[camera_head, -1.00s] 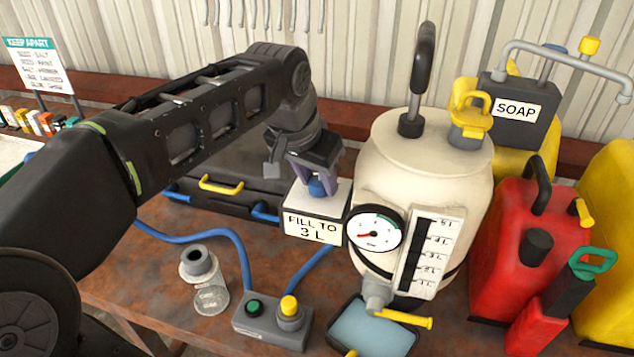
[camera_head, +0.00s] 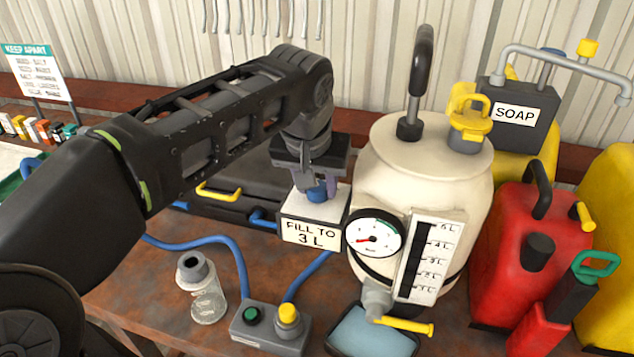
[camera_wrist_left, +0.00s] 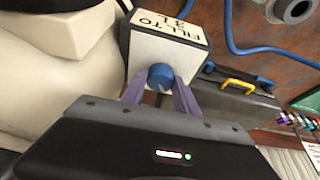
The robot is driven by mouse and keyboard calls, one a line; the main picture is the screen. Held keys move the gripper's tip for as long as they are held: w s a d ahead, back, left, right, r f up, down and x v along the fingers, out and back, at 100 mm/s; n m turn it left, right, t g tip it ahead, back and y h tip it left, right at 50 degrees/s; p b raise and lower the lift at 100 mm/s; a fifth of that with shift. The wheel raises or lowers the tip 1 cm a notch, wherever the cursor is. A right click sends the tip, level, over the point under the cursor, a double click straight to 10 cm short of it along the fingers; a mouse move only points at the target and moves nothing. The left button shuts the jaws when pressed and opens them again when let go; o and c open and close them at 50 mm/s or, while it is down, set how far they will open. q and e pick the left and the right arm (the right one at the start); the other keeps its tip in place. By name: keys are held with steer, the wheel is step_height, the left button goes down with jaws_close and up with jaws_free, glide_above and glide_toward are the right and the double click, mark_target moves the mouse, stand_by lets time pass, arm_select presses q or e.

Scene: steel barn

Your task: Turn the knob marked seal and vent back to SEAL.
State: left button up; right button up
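The round blue knob (camera_head: 317,191) sits on top of a small white box labelled FILL TO 3 L (camera_head: 312,232), left of the cream tank (camera_head: 425,175). My left gripper (camera_head: 318,188) points down at the knob from above. In the left wrist view its two purple fingers lie against opposite sides of the knob (camera_wrist_left: 160,77), and a pale pointer mark shows on the knob's face. No SEAL or VENT lettering can be read, so its setting is unclear. My right gripper is out of view.
A gauge (camera_head: 374,233) and level scale (camera_head: 428,265) face front on the tank. A glass bottle (camera_head: 208,300), a button box (camera_head: 270,328) and blue hoses lie in front. A black case (camera_head: 235,205) is behind my arm. Red jugs (camera_head: 525,255) stand right.

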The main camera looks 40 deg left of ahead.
arm_select(q)
steer(key=o, duration=0.5)
steer(key=shift+c, duration=0.2)
steer(key=shift+r, duration=0.15)
steer(key=v, duration=0.7)
steer(key=shift+r, duration=0.25)
steer(key=shift+s, duration=0.15)
